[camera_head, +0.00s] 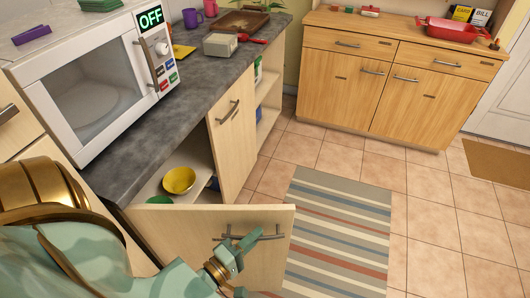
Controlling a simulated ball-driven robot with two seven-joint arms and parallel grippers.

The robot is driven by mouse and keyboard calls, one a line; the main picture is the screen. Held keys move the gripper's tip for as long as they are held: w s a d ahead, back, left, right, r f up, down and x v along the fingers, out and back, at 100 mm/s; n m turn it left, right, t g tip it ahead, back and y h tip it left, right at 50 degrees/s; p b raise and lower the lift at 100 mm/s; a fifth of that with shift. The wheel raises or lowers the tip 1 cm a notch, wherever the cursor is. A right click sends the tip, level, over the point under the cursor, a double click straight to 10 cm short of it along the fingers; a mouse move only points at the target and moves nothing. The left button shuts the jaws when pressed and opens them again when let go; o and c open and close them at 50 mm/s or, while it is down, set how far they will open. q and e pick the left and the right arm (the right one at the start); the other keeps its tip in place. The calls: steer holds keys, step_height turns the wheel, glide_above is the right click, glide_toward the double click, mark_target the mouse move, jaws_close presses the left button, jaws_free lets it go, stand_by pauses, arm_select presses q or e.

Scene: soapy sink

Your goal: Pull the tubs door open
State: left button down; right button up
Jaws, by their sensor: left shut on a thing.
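The tubs door (180,226) is a pale wooden cabinet door under the counter. It stands swung out from the cabinet front, with the opening behind it showing. Its dark bar handle (271,237) is near the door's right end. My left gripper (238,248) is at that handle, shut on it, with the green fingers partly covering the bar. Inside the cabinet a yellow tub (179,180) sits on the shelf, and a green tub (159,200) shows partly behind the door's top edge. My right gripper is not in view.
A striped rug (340,225) lies on the tiled floor right of the door. The neighbouring cabinet door (233,135) looks closed. A microwave (95,85) stands on the dark counter (170,130) above. A wooden cabinet (390,85) stands at the back; the floor between is clear.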

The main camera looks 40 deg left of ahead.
arm_select(q)
steer(key=shift+s+d, duration=0.1)
steer(key=shift+s, duration=0.15)
steer(key=c, duration=1.4)
jaws_free()
steer(key=shift+s, duration=0.1)
